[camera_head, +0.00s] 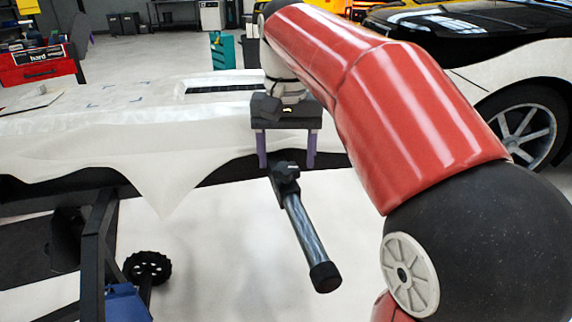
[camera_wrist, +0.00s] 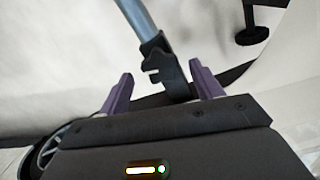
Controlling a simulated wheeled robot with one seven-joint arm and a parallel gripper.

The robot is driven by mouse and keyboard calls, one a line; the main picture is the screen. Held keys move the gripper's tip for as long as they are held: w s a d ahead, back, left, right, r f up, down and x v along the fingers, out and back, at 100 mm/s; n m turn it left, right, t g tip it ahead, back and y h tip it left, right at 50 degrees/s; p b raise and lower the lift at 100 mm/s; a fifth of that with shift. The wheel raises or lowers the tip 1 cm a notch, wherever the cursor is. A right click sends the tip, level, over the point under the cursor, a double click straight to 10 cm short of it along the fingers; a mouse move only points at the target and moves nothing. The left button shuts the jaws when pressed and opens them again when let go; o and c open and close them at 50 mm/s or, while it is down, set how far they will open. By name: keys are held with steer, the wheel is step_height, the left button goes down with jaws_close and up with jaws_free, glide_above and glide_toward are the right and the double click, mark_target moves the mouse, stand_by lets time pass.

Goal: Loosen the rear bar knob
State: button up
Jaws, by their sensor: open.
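A grey metal bar (camera_head: 304,230) with a black end cap sticks out from below the draped table edge. A black knob (camera_head: 286,172) sits on the dark bracket at the bar's upper end. My gripper (camera_head: 287,160) is open, its two purple fingers on either side of the knob in the head view, with nothing visibly held. In the wrist view, the bar (camera_wrist: 138,18) and its black bracket (camera_wrist: 165,65) show between and beyond the open fingers (camera_wrist: 160,71). Whether the fingers touch the knob cannot be told.
A white sheet (camera_head: 120,150) drapes over the table and hangs down in front. A second black lobed knob (camera_head: 148,268) is at lower left beside dark stand legs (camera_head: 97,245). A black and white car (camera_head: 500,70) stands at right. The light floor around the bar is clear.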

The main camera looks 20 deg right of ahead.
steer(key=shift+f, duration=0.75)
steer(key=c, duration=1)
